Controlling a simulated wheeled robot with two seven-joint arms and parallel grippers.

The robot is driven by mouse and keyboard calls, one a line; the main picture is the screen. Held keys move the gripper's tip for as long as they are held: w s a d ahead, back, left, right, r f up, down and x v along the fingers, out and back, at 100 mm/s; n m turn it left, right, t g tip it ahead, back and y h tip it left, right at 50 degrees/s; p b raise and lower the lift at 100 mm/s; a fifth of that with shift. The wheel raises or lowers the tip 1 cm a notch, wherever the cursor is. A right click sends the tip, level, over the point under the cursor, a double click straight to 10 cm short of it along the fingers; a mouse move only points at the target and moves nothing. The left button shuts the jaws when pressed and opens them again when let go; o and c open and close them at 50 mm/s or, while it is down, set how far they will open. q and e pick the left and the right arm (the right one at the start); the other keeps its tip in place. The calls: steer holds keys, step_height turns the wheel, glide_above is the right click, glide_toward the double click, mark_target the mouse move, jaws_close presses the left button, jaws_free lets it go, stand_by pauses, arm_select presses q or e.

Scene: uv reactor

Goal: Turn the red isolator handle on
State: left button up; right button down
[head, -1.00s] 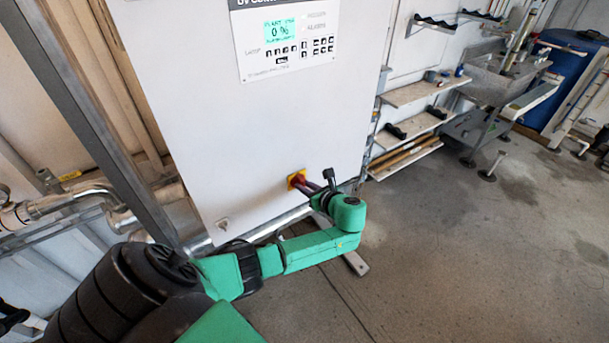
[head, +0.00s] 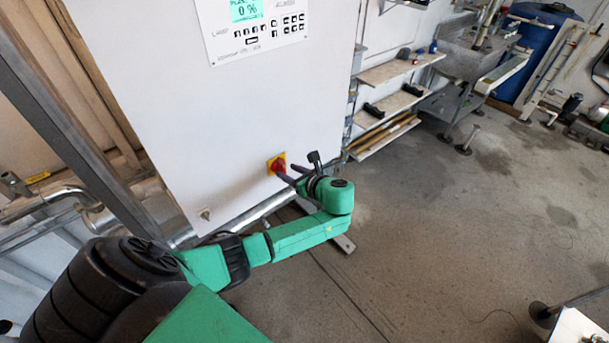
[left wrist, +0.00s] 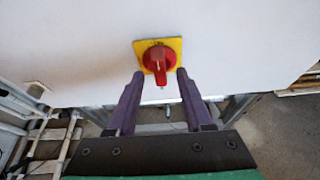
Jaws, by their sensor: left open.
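The red isolator handle (head: 278,165) sits on a yellow square plate (head: 270,168) on the lower front of the white cabinet (head: 235,110). In the left wrist view the red handle (left wrist: 159,62) points straight down, slightly tilted, on its yellow plate (left wrist: 177,44). My left gripper (head: 290,174) is open in front of the cabinet. In the left wrist view its two purple fingers (left wrist: 160,76) stand to either side of the handle's lower part, with nothing held between them. Whether the fingertips reach the handle's depth is hard to tell. My right gripper is not in view.
A display panel (head: 255,28) on the cabinet reads 0 %. A small latch (head: 205,213) is at the cabinet's lower left. Pipes (head: 60,195) run at the left. Shelves (head: 390,100) and a sink (head: 470,55) stand at the right, with open floor in front.

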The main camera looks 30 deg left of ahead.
arm_select(q)
steer(key=b+v, duration=0.2)
steer(key=v, duration=1)
steer(key=shift+s+d+b, duration=0.15)
steer(key=shift+d+b, duration=0.15)
steer(key=shift+b, duration=0.05)
